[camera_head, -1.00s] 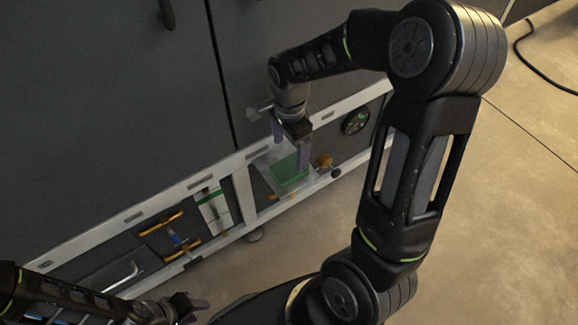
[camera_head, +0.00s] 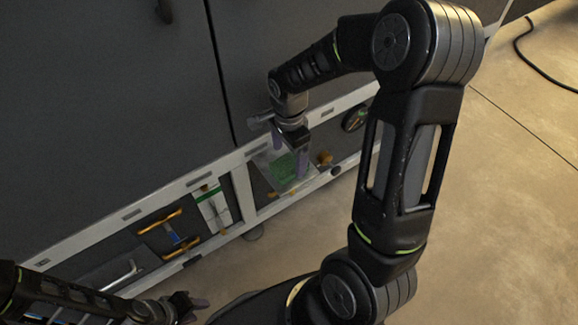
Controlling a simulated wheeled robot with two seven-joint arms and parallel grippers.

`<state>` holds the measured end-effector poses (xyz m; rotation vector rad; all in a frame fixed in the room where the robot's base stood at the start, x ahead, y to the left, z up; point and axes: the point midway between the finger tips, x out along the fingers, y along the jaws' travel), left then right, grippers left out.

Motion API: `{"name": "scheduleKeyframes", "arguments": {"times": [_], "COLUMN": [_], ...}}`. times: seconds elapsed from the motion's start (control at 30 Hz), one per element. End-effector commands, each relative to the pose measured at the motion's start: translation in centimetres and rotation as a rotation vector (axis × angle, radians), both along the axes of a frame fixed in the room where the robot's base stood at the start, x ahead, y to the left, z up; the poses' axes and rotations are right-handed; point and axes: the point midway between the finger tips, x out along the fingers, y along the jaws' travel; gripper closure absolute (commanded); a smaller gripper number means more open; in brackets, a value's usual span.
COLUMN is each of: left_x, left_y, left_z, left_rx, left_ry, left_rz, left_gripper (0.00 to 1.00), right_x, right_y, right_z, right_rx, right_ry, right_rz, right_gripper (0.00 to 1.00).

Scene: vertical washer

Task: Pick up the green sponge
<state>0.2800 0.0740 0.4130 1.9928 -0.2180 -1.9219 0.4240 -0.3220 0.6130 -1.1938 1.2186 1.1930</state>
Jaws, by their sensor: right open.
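The green sponge (camera_head: 284,168) lies in a clear, light-coloured tray (camera_head: 266,160) on the lower shelf of the dark cabinet. My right gripper (camera_head: 290,155) reaches down over the tray with its fingers apart, at the sponge. One finger covers part of the sponge, and I cannot tell whether it touches it. My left gripper (camera_head: 195,306) is low at the bottom left, away from the sponge; its fingers are small and dark and their opening is unclear.
A white-framed shelf edge (camera_head: 190,185) runs along the cabinet front. Orange-handled tools (camera_head: 172,232) and a white and green item (camera_head: 212,208) lie left of the tray. An orange knob-like item (camera_head: 324,158) is just right of it.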

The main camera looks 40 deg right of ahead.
Motion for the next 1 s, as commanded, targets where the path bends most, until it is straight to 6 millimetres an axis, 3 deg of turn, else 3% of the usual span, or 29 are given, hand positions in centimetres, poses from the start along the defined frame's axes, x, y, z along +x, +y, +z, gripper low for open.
{"name": "scheduleKeyframes", "arguments": {"times": [0.1, 0.23, 0.87, 1.0], "left_x": [0.0, 0.0, 0.0, 0.0], "left_y": [0.0, 0.0, 0.0, 0.0], "left_z": [-0.7, -0.9, -0.8, -0.8], "left_rx": [0.000, 0.000, 0.000, 0.000], "left_ry": [0.000, 0.000, 0.000, 0.000], "left_rz": [0.001, 0.001, 0.001, 0.001], "left_gripper": [0.64, 0.64, 0.64, 0.64], "right_x": [0.0, 0.0, 0.1, 0.1], "right_y": [-0.1, -0.1, -0.1, -0.1], "right_z": [-2.2, -3.4, -3.6, -3.6], "right_rx": [0.000, 0.000, 0.000, 0.000], "right_ry": [0.004, 0.002, 0.000, 0.000], "right_rz": [0.000, 0.000, 0.000, 0.000], "right_gripper": [0.15, 0.15, 0.15, 0.26]}}
